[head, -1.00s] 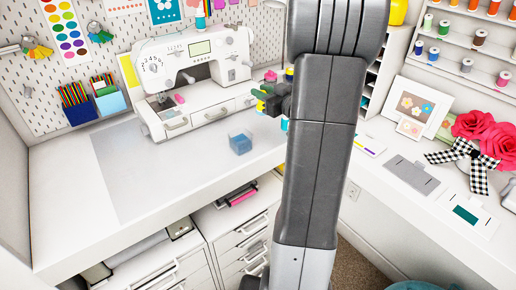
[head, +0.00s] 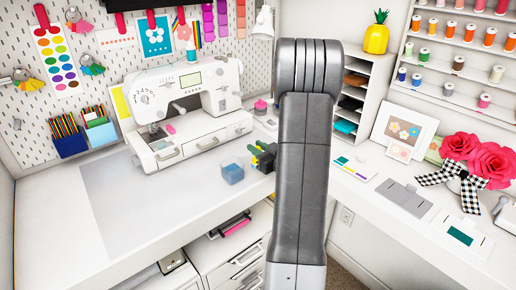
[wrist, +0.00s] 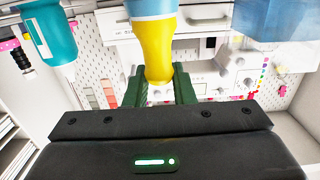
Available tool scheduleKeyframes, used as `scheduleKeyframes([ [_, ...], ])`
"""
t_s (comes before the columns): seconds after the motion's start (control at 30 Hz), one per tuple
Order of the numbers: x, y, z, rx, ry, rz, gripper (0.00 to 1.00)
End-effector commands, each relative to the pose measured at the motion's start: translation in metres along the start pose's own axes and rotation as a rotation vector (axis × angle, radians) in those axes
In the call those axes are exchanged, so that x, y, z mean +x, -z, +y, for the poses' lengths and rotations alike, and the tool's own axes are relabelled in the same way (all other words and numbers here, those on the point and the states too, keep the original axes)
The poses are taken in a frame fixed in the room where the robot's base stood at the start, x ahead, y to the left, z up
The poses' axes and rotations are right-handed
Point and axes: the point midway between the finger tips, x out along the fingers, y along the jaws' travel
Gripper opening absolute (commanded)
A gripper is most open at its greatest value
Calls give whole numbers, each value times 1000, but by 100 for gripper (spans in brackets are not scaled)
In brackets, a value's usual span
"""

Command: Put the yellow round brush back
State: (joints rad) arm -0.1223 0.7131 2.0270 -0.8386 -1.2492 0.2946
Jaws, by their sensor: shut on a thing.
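The yellow round brush (wrist: 156,48) is between the green fingers of my gripper (wrist: 160,86) in the wrist view. Its yellow part narrows toward the fingers, and a light blue band shows at the picture's top edge. The rest of it is out of frame.
A white sewing machine (head: 185,98) stands left of my gripper. A teal container (wrist: 48,30) shows left of the brush in the wrist view. A shelf unit (head: 378,68) stands behind my arm. The grey mat (head: 115,185) at left is clear.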

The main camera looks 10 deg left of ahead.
Motion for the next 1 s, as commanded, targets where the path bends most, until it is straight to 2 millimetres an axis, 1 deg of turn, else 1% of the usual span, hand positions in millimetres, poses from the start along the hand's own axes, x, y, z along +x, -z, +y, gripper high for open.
scheduleKeyframes([
  [0.23,0,-1,0,0,0,1,1],
  [0.4,0,-5,0,-1,1,1,1],
  [0.43,0,-4,0,-1,1,1,28],
  [0.5,0,-3,0,-1,1,1,42],
  [0.53,0,-3,0,-1,1,1,44],
  [0.77,0,-3,0,-1,1,1,44],
  [0.93,0,2,0,0,1,1,44],
  [1.0,-11,-1,1,-1,-2,1,44],
])
